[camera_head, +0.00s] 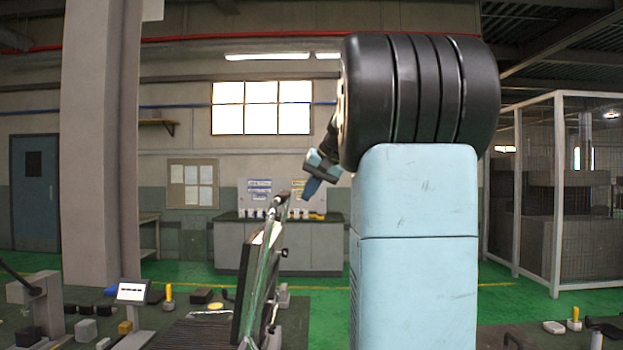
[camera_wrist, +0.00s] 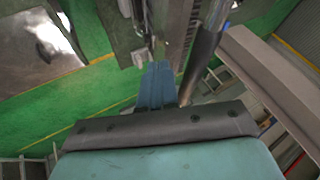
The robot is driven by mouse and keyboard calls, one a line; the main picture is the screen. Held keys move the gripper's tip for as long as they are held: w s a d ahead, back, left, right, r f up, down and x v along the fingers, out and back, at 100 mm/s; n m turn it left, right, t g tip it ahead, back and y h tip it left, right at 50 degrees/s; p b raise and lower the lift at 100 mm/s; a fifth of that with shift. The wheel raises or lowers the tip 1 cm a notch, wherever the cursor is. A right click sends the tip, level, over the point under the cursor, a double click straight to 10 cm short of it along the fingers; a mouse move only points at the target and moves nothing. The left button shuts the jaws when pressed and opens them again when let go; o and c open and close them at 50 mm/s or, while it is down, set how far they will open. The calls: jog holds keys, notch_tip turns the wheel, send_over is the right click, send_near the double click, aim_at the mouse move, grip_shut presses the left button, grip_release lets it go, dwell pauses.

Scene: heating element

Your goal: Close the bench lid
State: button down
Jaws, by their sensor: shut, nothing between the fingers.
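The bench lid (camera_head: 249,278) stands open and steep, seen almost edge-on left of my arm in the head view. A metal bar runs along it up to a rounded end (camera_head: 281,198). My gripper (camera_head: 309,190) has blue fingers, shut and empty, just right of and slightly above that end. In the wrist view the shut fingers (camera_wrist: 157,82) point at what looks like the lid's edge (camera_wrist: 176,40). I cannot tell whether they touch it. The lid's lower part and hinge are partly hidden.
A dark ribbed surface (camera_head: 190,333) lies left of the lid's foot. A small screen on a stand (camera_head: 132,292), a yellow-handled tool (camera_head: 169,294) and several small blocks sit on the bench further left. A wall counter (camera_head: 312,245) stands behind. My arm hides the middle right.

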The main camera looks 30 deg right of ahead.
jog(key=shift+w+a+f, duration=0.15)
jog(key=shift+w+a, duration=0.45)
jog(key=shift+a, duration=0.25)
jog(key=shift+w+a+f, duration=0.1)
jog(key=shift+w+a, duration=0.5)
jog(key=shift+a, duration=0.25)
